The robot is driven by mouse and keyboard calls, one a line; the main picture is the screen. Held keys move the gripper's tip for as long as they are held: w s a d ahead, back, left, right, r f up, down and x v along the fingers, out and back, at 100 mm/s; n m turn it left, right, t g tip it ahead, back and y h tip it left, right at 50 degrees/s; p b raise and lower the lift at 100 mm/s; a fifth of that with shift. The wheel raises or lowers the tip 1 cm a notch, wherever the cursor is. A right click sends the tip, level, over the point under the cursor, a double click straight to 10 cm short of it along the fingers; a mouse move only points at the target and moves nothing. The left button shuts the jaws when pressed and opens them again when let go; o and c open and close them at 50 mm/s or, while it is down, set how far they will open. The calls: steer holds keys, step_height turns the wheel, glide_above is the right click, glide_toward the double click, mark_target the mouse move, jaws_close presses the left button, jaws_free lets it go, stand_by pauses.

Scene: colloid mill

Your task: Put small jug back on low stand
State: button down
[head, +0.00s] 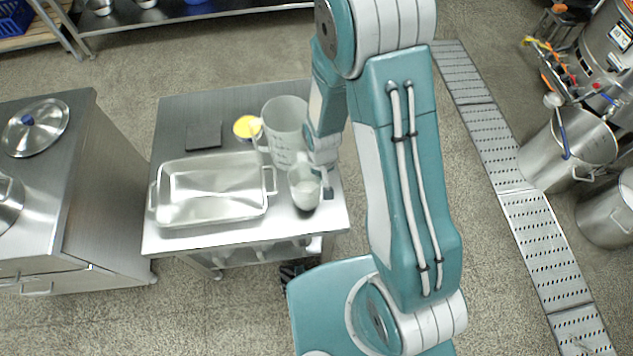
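A small translucent jug (305,188) is at the right front of the low steel stand (185,240). It looks upright, with something pale inside. I cannot tell whether it touches the stand's top. My gripper (327,186) points down at the jug's right side, by its rim, and overlaps it in this view. The fingertips are small and partly hidden, so I cannot tell whether they are closed on the jug. A larger translucent measuring jug (285,128) stands just behind the small jug.
A steel tray (212,190) fills the stand's left front. A dark square plate (203,136) and a yellow round item (246,127) lie behind it. A steel cabinet with a lid (36,127) is left. A perforated floor drain (524,212) and steel pots (568,148) are right.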

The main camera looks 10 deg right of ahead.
mark_target(305, 180)
steer(key=shift+w+f, duration=0.1)
steer(key=shift+f, duration=0.2)
steer(key=f, duration=0.3)
steer(key=shift+w+a, duration=0.1)
steer(key=shift+a, duration=0.25)
steer(key=shift+a+f, duration=0.25)
steer(key=shift+a, duration=0.05)
steer(key=shift+d, duration=0.15)
steer(key=c, duration=1.2)
jaws_free()
steer(key=shift+d, duration=0.1)
steer(key=o, duration=0.4)
